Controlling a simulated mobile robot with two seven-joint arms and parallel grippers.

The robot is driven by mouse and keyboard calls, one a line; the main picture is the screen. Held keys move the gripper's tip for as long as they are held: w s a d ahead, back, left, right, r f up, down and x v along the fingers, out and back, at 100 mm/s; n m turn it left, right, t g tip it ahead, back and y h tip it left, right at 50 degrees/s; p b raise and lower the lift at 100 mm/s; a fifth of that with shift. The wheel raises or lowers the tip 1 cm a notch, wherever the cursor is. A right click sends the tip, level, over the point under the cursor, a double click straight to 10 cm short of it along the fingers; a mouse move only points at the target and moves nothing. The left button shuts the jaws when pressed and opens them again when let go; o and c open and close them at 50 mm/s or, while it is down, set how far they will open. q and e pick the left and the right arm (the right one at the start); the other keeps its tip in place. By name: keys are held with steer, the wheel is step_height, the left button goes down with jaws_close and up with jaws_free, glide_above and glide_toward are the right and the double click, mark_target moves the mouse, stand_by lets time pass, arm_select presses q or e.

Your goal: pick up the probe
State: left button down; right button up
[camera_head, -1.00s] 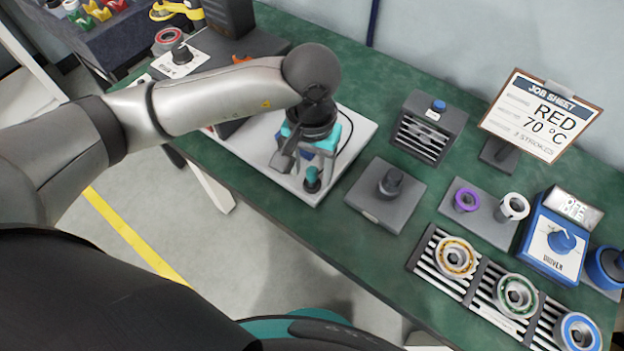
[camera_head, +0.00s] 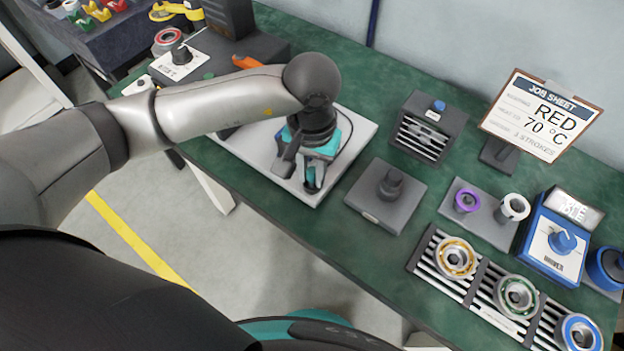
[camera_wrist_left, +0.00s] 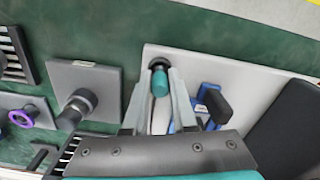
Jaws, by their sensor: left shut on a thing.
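The probe (camera_wrist_left: 160,82) has a teal grip and a dark end, and stands at the edge of a light grey base plate. In the left wrist view it lies between the two fingers of my left gripper (camera_wrist_left: 161,88), which is shut on it. In the head view the left gripper (camera_head: 312,180) points down around the teal probe (camera_head: 312,174), which is partly hidden by the fingers. The probe appears still at the plate; whether it is lifted cannot be told. My right gripper is not in view.
The light plate (camera_head: 355,125) also bears a blue device (camera_wrist_left: 213,103) close to the gripper. A grey block with a dark knob (camera_head: 389,190) stands to the right. Further right are a rack of bearings (camera_head: 470,290), a blue driver unit (camera_head: 553,245) and a job sheet (camera_head: 541,113).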

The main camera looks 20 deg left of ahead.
mark_target(311, 170)
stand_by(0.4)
arm_select(q)
step_height(311, 170, up, 20)
steer(key=p, duration=0.2)
stand_by(0.5)
